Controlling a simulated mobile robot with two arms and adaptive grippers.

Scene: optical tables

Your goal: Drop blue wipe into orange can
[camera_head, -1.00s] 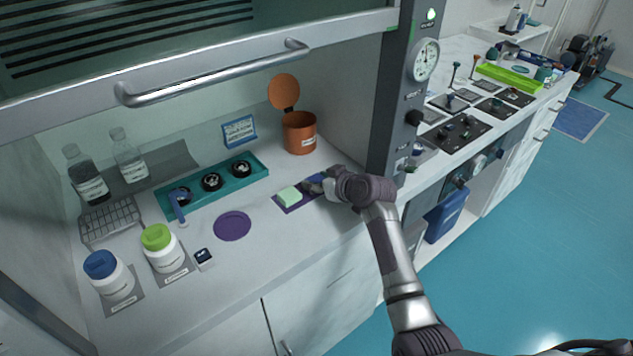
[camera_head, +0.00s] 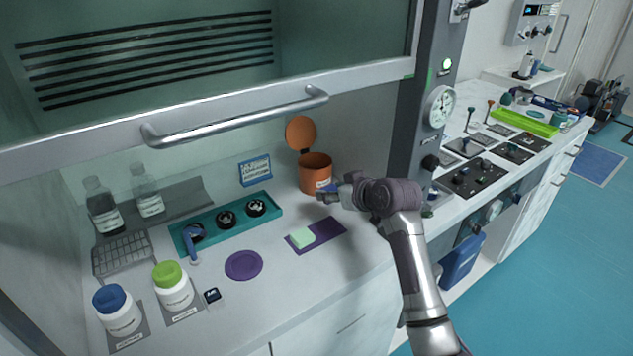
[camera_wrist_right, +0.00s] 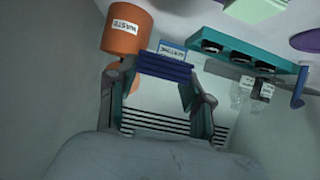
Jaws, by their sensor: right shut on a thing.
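The orange can (camera_head: 314,178) stands on the bench inside the hood, with its round orange lid (camera_head: 301,132) open behind it. It also shows in the right wrist view (camera_wrist_right: 127,28), with a WASTE label. My right gripper (camera_head: 326,193) is just in front of the can's right side, low against its front in the picture. It is shut on the blue wipe (camera_wrist_right: 165,66), which shows as a folded blue strip between the fingers and as a small blue patch in the head view (camera_head: 329,187). The wipe is outside the can's opening. My left gripper is not in view.
A purple mat (camera_head: 328,231) with a pale green block (camera_head: 301,237) lies below the gripper. A teal rack (camera_head: 208,238), a blue-and-white sign (camera_head: 254,170) and a purple disc (camera_head: 244,265) are to the left. The hood sash handle (camera_head: 240,115) crosses above; the hood post (camera_head: 412,140) is right.

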